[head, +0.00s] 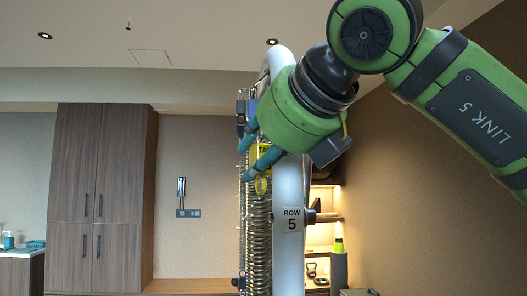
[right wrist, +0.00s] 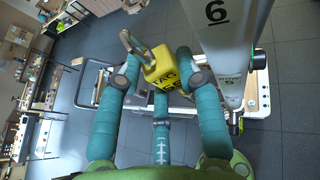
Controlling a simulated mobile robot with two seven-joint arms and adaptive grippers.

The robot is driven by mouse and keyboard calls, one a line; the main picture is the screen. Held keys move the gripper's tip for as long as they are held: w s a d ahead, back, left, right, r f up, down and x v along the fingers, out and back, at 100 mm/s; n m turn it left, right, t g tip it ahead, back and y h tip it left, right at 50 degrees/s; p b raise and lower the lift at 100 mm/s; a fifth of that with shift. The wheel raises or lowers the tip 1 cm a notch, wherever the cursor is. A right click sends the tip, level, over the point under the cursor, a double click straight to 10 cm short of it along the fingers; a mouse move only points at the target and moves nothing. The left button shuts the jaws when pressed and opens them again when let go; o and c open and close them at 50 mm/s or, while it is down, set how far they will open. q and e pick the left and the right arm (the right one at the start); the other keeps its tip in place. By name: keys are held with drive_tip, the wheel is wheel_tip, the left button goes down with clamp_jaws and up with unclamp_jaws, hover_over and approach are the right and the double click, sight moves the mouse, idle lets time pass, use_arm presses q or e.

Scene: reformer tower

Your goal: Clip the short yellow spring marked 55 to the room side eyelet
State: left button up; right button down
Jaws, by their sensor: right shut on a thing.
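My right gripper (head: 258,146) is at the upper part of the white tower post (head: 288,215), on its left side. Its teal fingers are shut on the yellow spring's block (head: 262,153). A metal clip (right wrist: 134,46) sticks out from the block. In the head view a yellow tag (head: 261,185) hangs just below the fingers. The room side eyelet cannot be told apart behind the hand. My left gripper is not in view.
Several silver coil springs (head: 258,245) hang along the post's left side. Lit shelves (head: 322,235) stand behind, right. A wooden cabinet (head: 100,190) is far left.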

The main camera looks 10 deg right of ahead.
drive_tip(key=shift+w+a, duration=0.1)
drive_tip(key=shift+w, duration=0.15)
drive_tip(key=shift+w+a+p, duration=0.25)
drive_tip(key=shift+w+p, duration=0.1)
drive_tip(key=shift+w, duration=0.35)
drive_tip(key=shift+s, duration=0.2)
